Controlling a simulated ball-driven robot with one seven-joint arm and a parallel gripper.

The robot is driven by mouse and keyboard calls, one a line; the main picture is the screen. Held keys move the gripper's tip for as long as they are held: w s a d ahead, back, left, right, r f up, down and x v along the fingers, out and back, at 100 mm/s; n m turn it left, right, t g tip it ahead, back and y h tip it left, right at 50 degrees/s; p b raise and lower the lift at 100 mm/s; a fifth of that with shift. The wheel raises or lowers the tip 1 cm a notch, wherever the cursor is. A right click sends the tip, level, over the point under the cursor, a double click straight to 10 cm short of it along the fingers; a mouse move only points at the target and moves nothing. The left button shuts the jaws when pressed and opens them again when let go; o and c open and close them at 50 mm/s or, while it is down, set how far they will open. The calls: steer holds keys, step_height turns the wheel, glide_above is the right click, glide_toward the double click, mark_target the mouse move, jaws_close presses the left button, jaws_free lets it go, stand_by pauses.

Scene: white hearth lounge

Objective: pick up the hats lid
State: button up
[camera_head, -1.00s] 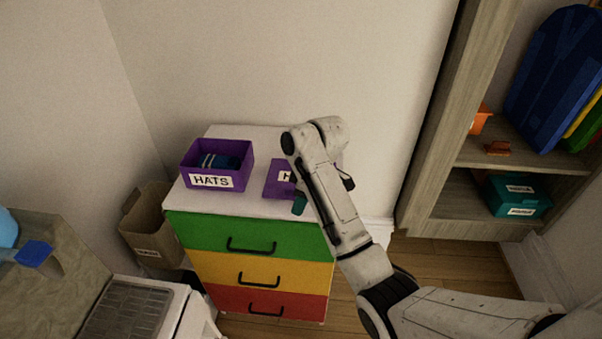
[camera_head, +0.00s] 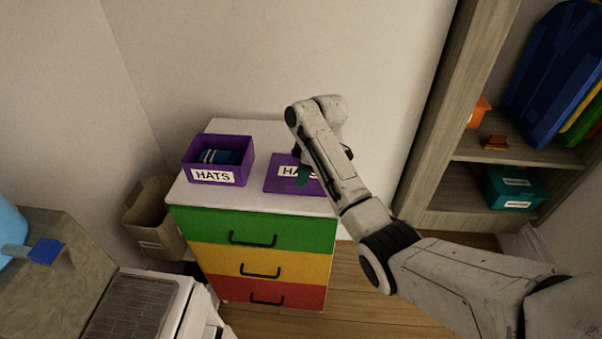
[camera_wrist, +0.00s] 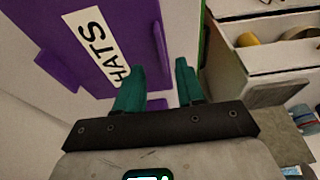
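The purple hats lid (camera_head: 282,186) lies flat on the white top of the drawer unit, to the right of the open purple hats box (camera_head: 218,160). My arm partly covers the lid and its label in the head view. In the wrist view the lid (camera_wrist: 60,40) fills the upper left, with its white HATS label and raised purple edge tabs.
The drawer unit (camera_head: 262,232) has green, yellow and red drawers with black handles. A brown bin (camera_head: 152,222) stands to its left. A wooden shelf (camera_head: 470,190) with a teal box (camera_head: 512,188) stands at the right. A wall is close behind the unit.

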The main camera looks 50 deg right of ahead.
steer(key=shift+s+x, duration=0.2)
steer(key=shift+x, duration=1.65)
steer(key=shift+c, duration=0.4)
jaws_close()
